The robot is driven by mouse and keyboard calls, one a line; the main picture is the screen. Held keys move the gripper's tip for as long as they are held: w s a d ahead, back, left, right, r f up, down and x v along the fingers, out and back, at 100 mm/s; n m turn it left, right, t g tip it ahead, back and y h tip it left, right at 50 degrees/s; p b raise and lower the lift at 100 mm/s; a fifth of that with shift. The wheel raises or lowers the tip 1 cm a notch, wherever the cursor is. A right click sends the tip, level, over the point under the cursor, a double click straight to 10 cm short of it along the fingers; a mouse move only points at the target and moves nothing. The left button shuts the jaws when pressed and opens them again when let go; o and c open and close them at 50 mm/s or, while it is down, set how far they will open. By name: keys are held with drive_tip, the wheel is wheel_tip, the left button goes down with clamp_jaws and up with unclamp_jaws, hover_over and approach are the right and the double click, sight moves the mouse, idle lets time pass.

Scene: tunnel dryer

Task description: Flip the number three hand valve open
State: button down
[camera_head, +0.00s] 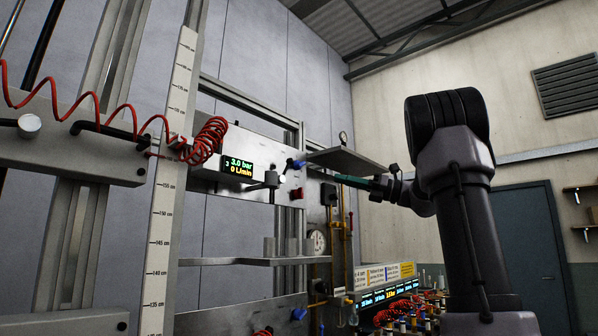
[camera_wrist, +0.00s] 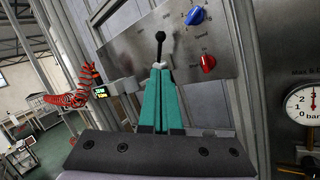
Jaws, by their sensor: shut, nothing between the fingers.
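My gripper (camera_head: 340,179) has teal fingers pointing left at a grey panel in the head view. In the wrist view my gripper (camera_wrist: 160,72) is shut and empty. A short lever with a black knob (camera_wrist: 160,37) stands on a pale base on the panel, just beyond the fingertips; I cannot tell if they touch it. I see no number on the lever. A small screen (camera_head: 238,167) reads 3, 3.0 bar and 0 L/min. A grey fitting with a dark stem (camera_head: 271,178) sits right of it; I cannot tell which part is the number three valve.
A blue knob (camera_wrist: 197,15) and a red knob (camera_wrist: 207,63) share the lever's panel. A coiled red hose (camera_head: 208,139) hangs left of the screen. A grey shelf (camera_head: 345,161) lies close above my gripper. A pressure gauge (camera_wrist: 298,103) is at the wrist view's right.

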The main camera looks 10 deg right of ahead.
drive_tip(key=x, duration=1.4)
